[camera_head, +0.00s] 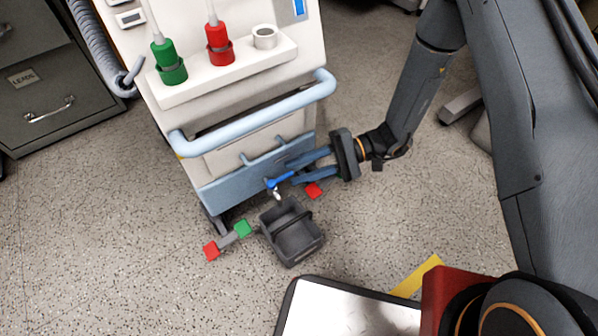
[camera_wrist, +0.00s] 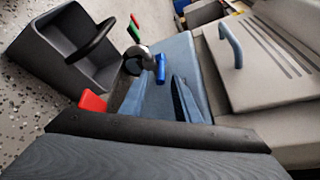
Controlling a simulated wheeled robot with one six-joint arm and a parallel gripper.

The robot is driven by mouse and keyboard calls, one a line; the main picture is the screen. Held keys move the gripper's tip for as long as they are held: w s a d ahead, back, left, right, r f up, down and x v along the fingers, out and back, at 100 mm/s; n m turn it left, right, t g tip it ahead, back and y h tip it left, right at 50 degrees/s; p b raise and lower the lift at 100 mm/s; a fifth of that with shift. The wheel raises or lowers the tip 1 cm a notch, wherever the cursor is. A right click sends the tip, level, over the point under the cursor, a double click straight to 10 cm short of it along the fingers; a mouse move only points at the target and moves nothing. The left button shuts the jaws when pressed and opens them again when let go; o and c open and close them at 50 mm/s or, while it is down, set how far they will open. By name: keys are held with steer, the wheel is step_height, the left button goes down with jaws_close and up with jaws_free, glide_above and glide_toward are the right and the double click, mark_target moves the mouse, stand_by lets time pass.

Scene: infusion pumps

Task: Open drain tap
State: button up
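The drain tap, with a blue lever handle (camera_head: 279,181) and a small metal spout, sits low on the front of the white machine (camera_head: 250,150). In the wrist view the blue handle (camera_wrist: 160,68) stands beside the round metal tap body (camera_wrist: 138,60). My gripper (camera_head: 292,172) reaches in from the right with its two blue fingers spread apart. The fingertips are close to the handle. In the wrist view the handle lies just beyond the gap between the fingertips (camera_wrist: 160,82), and nothing is held. I cannot tell whether a finger touches the handle.
A dark grey bucket with a handle (camera_head: 292,240) stands on the floor below the tap. Red (camera_head: 313,190) and green (camera_head: 243,229) pedals lie close by. A light blue rail (camera_head: 250,122) crosses the machine above my gripper. Open floor lies to the left.

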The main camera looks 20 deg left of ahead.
steer(key=shift+s+a, duration=0.15)
steer(key=shift+a, duration=0.15)
